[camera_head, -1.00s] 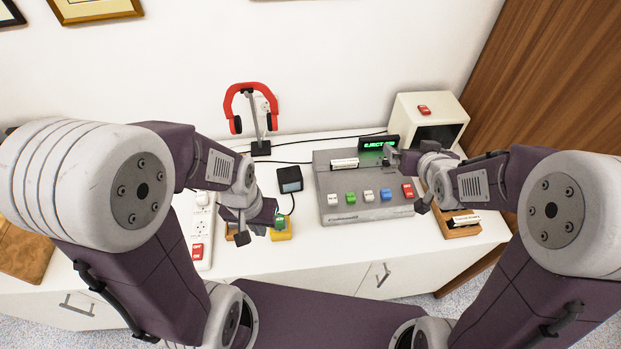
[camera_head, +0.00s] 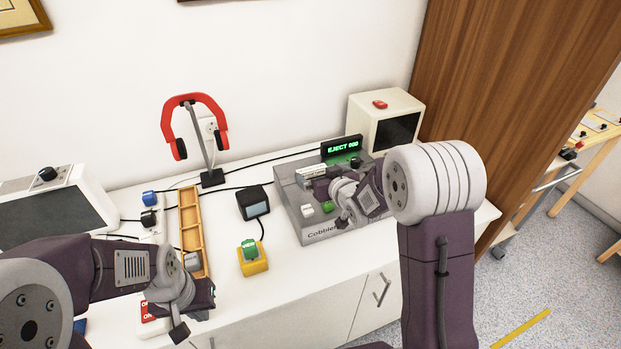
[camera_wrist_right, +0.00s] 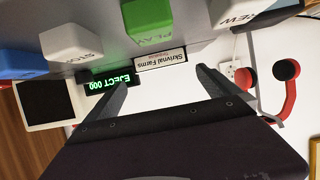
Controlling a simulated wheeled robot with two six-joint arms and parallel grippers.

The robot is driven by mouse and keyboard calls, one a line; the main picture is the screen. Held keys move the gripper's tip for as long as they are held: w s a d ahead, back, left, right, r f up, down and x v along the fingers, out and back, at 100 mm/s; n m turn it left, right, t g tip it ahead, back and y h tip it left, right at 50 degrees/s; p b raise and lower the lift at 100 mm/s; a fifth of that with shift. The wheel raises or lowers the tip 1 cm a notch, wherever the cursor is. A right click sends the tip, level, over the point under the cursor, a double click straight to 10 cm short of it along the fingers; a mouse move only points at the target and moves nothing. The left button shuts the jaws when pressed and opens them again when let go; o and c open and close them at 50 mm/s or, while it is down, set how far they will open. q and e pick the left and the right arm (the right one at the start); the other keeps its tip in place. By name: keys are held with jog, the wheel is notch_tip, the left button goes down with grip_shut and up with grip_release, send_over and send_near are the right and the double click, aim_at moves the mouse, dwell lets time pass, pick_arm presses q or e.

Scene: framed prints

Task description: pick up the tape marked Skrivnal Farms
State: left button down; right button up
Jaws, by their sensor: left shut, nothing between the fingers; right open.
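The tape marked Skrivnal Farms (camera_wrist_right: 160,60) shows its white label in the right wrist view, between my open fingers and toward the deck. In the head view it is a white strip (camera_head: 312,171) at the top of the grey deck (camera_head: 318,236). My right gripper (camera_wrist_right: 161,82) is open and empty, with its fingers pointing to either side of the tape; I cannot tell whether they touch it. In the head view my right arm hides part of the deck. My left gripper (camera_head: 196,322) is shut and empty, low at the left near the wooden tray (camera_head: 190,222).
A green display (camera_head: 341,147) reads EJECT 000 behind the deck. Coloured buttons, one green (camera_wrist_right: 148,18), line the deck. Red headphones (camera_head: 193,100) on a stand, a white monitor (camera_head: 385,115) and a yellow block (camera_head: 254,264) stand around. Cables cross the white top.

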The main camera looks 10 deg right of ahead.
aim_at(312, 170)
jog(key=x, duration=0.5)
jog(key=shift+a+f, duration=0.2)
jog(key=shift+f, duration=0.05)
jog(key=shift+s+d, duration=0.1)
jog(key=shift+r, duration=0.1)
jog(key=c, duration=1.2)
